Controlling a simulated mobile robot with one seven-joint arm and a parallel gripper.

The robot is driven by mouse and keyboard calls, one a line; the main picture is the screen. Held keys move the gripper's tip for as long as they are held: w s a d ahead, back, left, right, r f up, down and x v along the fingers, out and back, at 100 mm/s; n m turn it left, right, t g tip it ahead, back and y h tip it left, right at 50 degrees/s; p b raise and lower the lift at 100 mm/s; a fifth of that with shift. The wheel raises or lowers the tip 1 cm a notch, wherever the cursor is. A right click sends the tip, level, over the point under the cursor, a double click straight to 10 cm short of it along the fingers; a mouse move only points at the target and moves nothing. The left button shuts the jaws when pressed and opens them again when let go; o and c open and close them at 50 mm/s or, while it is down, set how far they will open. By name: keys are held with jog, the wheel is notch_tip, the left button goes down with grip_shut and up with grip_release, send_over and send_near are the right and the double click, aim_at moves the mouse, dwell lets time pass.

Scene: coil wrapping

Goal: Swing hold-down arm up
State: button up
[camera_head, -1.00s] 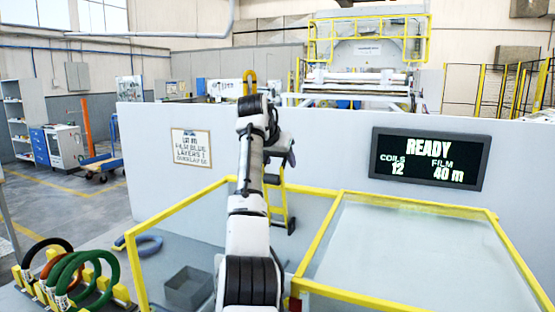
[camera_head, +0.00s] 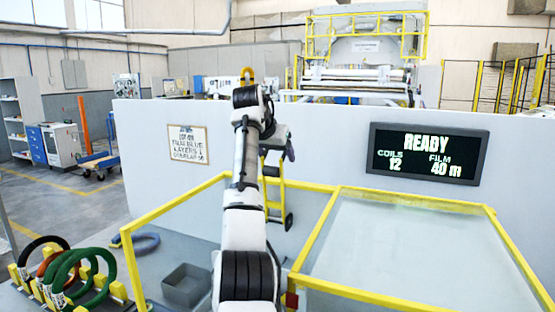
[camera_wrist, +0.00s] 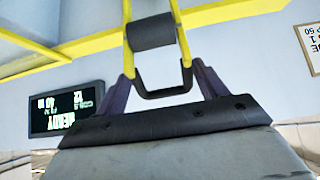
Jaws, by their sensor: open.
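The hold-down arm is a yellow fork with a dark grey roller (camera_wrist: 152,32) and a black U-shaped handle (camera_wrist: 165,92) at its end. In the head view the yellow hold-down arm (camera_head: 275,190) stands in front of the light wall, just right of my arm. My gripper (camera_wrist: 163,84) is open in the wrist view, one finger on each side of the handle. The handle lies between the fingers with gaps showing at both sides. In the head view my gripper (camera_head: 283,145) is partly hidden by my own wrist, at the top of the hold-down arm.
Yellow rails (camera_head: 420,199) frame the machine's bed at the right. A display (camera_head: 428,154) on the wall reads READY, coils 12, film 40 m. A grey bin (camera_head: 187,287) and a blue coil (camera_head: 143,243) lie at left. Several coils stand on a rack (camera_head: 70,275) at lower left.

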jog(key=b+v, duration=0.2)
jog(key=v, duration=1)
jog(key=shift+s+r, duration=0.1)
